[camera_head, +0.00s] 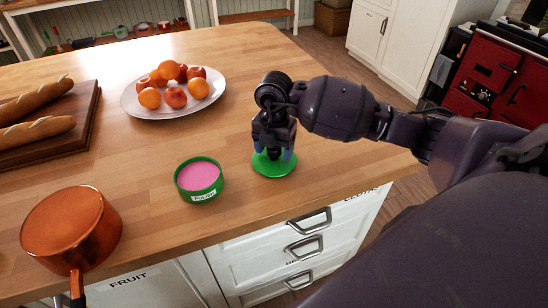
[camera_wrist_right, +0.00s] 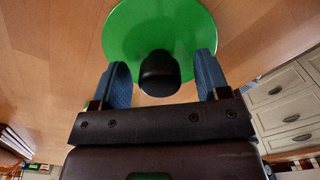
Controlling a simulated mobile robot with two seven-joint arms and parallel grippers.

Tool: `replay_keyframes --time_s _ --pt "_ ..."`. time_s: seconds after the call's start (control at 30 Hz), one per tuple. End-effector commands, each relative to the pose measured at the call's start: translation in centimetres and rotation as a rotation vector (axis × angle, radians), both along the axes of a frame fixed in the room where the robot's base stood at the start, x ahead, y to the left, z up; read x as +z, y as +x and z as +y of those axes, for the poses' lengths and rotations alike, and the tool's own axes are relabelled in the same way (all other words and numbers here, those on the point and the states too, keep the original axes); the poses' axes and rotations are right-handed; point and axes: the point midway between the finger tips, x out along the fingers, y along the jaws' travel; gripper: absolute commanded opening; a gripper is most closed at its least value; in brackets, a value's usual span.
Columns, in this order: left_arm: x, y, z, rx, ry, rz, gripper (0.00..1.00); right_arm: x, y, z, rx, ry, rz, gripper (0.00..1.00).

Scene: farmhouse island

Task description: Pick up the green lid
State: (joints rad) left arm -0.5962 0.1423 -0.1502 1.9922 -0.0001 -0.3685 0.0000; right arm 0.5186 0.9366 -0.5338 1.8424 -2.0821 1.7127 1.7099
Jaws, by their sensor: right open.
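The green lid (camera_head: 273,168) lies flat on the wooden island top near its front right edge. In the right wrist view the lid (camera_wrist_right: 150,25) is a green disc with a black knob (camera_wrist_right: 158,74). My right gripper (camera_head: 273,153) is directly above the lid, pointing down. Its blue fingers are open, one on each side of the knob, with gaps showing in the right wrist view (camera_wrist_right: 160,80). A green tub (camera_head: 200,181) with pink contents and a "POLISH" label stands uncovered to the left of the lid. My left gripper is not in view.
A copper pan (camera_head: 70,229) stands at the front left. A white plate of fruit (camera_head: 173,112) is behind the tub. Bread lies on a dark board (camera_head: 80,140) at the left. Drawers (camera_head: 306,247) are below the counter edge. Bare wood surrounds the lid.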

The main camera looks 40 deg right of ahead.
Motion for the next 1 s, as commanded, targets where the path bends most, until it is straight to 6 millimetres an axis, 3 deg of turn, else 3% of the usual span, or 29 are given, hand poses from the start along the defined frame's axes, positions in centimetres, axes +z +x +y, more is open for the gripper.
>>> replay_keyframes --time_s 0.1,0.47,0.77,1.0 --pt "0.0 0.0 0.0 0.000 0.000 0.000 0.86 0.1 0.0 0.0 0.000 0.000 0.000 0.69" --pt "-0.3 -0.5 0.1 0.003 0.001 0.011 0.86 0.1 0.0 0.0 0.000 0.000 0.000 0.14" --pt "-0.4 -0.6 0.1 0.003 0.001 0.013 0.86 0.4 0.1 0.0 0.000 0.000 -0.002 0.13" --pt "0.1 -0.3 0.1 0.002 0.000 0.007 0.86 3.7 0.1 0.0 0.001 -0.001 -0.006 0.13"
